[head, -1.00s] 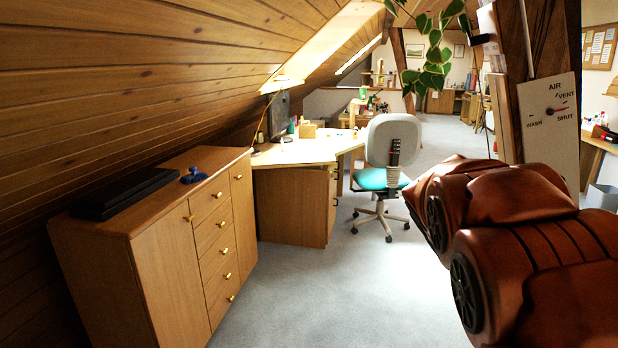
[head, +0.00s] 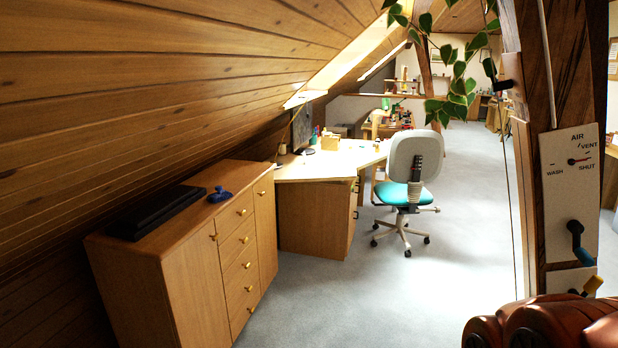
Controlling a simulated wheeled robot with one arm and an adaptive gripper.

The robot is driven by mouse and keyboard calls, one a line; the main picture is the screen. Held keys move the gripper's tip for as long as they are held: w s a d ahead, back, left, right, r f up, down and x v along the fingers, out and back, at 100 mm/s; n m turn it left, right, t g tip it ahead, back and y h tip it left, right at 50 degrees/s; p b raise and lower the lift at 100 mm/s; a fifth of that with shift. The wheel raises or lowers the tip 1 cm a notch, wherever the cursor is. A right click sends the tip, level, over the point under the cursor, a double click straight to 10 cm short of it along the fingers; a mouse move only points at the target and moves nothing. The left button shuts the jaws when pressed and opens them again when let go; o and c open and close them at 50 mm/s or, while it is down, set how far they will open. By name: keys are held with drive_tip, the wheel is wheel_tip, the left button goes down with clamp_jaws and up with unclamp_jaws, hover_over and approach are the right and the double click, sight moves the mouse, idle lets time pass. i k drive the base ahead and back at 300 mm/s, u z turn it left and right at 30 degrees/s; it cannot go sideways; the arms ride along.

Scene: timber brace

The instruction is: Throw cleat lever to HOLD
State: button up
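A timber post (head: 555,75) stands at the right and carries a white panel (head: 571,200). The panel has a dial (head: 578,160) marked AIR, VENT, SHUT and WASH, its pointer towards the right. Below the dial is a dark blue lever (head: 577,240), hanging downwards. A dark fitting (head: 507,84) sticks out from the post's left side. No HOLD label is readable, so I cannot tell which one is the cleat lever. My red-brown arm fills the lower right corner; my gripper is not in view.
A wooden cabinet (head: 190,275) with a black case (head: 160,211) and a blue object (head: 220,195) stands at left under the sloped ceiling. A desk (head: 315,168) and swivel chair (head: 413,160) stand beyond. A leafy plant (head: 460,85) hangs near the post. The grey floor between is open.

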sight(500, 86)
drive_tip(key=u, duration=0.55)
drive_tip(key=i, duration=1)
drive_tip(key=z, duration=2.15)
